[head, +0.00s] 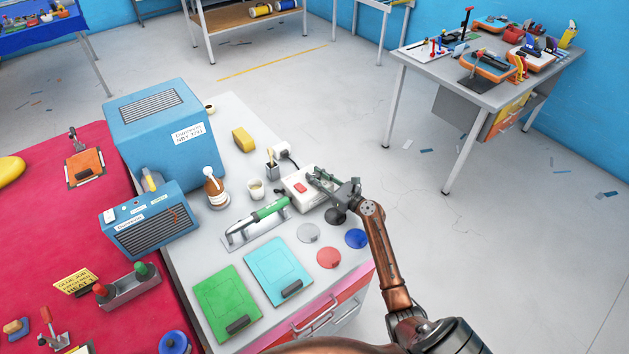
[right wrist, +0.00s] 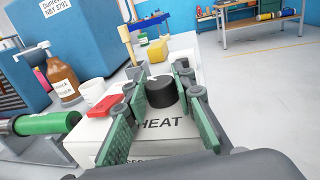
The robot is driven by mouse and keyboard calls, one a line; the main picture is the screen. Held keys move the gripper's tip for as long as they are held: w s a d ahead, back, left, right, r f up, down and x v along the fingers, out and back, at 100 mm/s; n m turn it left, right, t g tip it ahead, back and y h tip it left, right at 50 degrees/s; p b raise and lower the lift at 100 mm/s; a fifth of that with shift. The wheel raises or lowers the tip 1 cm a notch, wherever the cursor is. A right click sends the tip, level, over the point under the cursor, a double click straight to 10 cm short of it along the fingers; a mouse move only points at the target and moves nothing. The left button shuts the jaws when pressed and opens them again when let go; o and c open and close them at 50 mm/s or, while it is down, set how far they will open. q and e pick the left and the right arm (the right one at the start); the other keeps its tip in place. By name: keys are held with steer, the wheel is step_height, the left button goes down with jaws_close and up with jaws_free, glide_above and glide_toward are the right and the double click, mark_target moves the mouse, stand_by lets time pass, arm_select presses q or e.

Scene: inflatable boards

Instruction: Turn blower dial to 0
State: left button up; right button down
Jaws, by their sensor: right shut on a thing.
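The white control box (head: 303,187) stands on the grey worktop. It has a red rocker switch (head: 300,188) and the word HEAT on its top, seen in the right wrist view (right wrist: 155,135). A round black dial (right wrist: 161,92) with a light mark on top sits on the box. My right gripper (head: 322,178) is shut on this dial, with a green-padded finger on either side of it. In the head view the gripper hides the dial. The number the dial points to cannot be read. My left gripper is not in view.
A green-handled tool (head: 270,210) rests in a stand left of the box. A cup (head: 256,189), a brown bottle (head: 214,190) and a brush holder (head: 272,170) stand close by. Coloured discs (head: 329,258) lie in front. A blue machine (head: 160,125) stands behind left.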

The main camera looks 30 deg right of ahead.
steer(key=n+g+y+b, duration=0.1)
steer(key=y+b, duration=0.1)
steer(key=n+g+y+b, duration=0.1)
steer(key=n+y+b, duration=0.1)
steer(key=n+g+y+b, duration=0.1)
steer(key=n+y, duration=0.1)
steer(key=y, duration=0.1)
steer(key=shift+f+g+b, duration=0.25)
steer(key=shift+g+b, duration=0.05)
steer(key=shift+b, duration=0.1)
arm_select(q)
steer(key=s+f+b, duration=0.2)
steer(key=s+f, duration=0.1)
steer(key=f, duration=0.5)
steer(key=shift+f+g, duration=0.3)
arm_select(e)
steer(key=shift+r+n+g+y, duration=0.15)
steer(key=shift+n+g+y, duration=0.85)
steer(key=shift+g+y, duration=0.1)
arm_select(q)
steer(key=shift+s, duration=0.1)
arm_select(e)
steer(key=c, duration=1.7)
jaws_free()
steer(key=shift+a, duration=0.1)
steer(key=shift+o, duration=0.5)
steer(key=shift+r, duration=0.1)
steer(key=v, duration=1.2)
